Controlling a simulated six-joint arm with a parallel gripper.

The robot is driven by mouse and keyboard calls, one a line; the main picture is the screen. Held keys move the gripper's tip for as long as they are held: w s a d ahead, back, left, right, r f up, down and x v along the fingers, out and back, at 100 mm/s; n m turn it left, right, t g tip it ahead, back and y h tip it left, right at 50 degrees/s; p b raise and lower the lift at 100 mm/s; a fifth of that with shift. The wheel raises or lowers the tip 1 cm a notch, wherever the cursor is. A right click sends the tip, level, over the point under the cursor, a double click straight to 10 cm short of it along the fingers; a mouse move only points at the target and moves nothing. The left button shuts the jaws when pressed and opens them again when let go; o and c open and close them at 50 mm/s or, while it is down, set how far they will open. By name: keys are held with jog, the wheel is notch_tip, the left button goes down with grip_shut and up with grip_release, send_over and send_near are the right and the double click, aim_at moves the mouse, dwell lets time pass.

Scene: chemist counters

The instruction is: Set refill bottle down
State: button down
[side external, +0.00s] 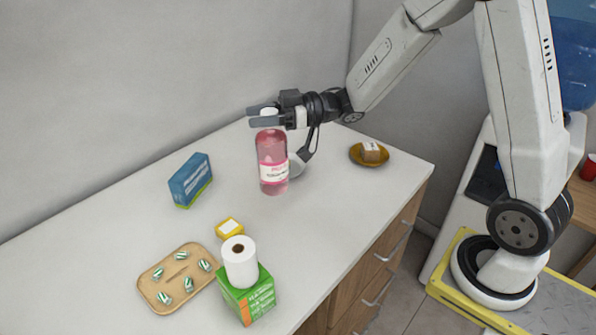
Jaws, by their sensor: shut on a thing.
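The refill bottle (272,158) is pink and see-through with a white label, and it is upright over the white counter. My gripper (265,117) comes in from the right and is shut on the bottle's white cap at the top. I cannot tell for sure whether the bottle's base touches the counter (330,190) or hangs just above it.
A blue-green box (191,180) stands left of the bottle. A yellow box (229,228), a white roll (240,265) on a green box (248,298) and a wooden tray (155,297) with several small packs are in front. A brown dish (384,156) holds a small block.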

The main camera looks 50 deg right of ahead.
jog(key=d+f+m+t+h, duration=0.2)
jog(key=d+f+t+h, duration=0.1)
jog(key=d, duration=0.7)
jog(key=shift+f+m, duration=0.4)
jog(key=shift+f, duration=0.3)
jog(key=shift+w+f, duration=0.1)
jog(key=shift+f, duration=2.25)
jog(key=shift+f, duration=1.75)
jog(key=shift+c, duration=1.1)
grip_release()
jog(key=shift+f, duration=0.1)
